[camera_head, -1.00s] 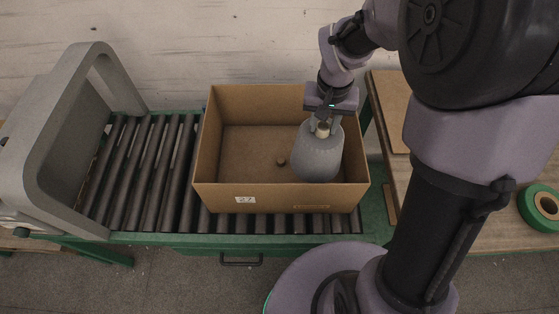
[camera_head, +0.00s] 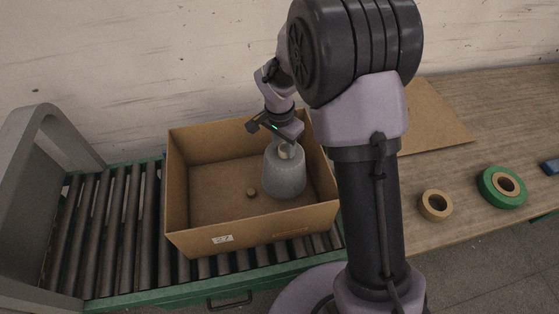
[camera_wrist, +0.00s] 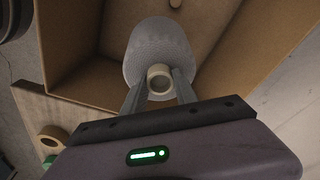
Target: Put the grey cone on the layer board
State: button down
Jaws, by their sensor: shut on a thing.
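The grey cone (camera_head: 285,173) is upright in the right part of an open cardboard box (camera_head: 220,240). My gripper (camera_head: 286,149) points down over it, shut on the pale tube end at its top. In the wrist view the fingers (camera_wrist: 160,85) stand on either side of that tube on the grey cone (camera_wrist: 157,42). I cannot tell whether the cone's base touches the box floor. A flat brown board (camera_head: 438,122), apparently the layer board, lies on the table right of the box; my arm hides part of it.
The box stands on a roller conveyor (camera_head: 120,225) with a grey arch (camera_head: 50,130) at left. A small brown knob-like thing (camera_head: 251,192) is on the box floor. A tan ring (camera_head: 436,206) and a green roll (camera_head: 502,187) lie on the wooden table (camera_head: 465,235).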

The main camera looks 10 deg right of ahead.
aim_at(284, 156)
notch_tip(284, 156, down, 4)
jog(key=shift+f+b, duration=0.1)
jog(key=shift+b, duration=0.4)
jog(key=shift+f, duration=0.15)
jog(key=c, duration=1)
grip_release()
jog(key=shift+o, duration=0.2)
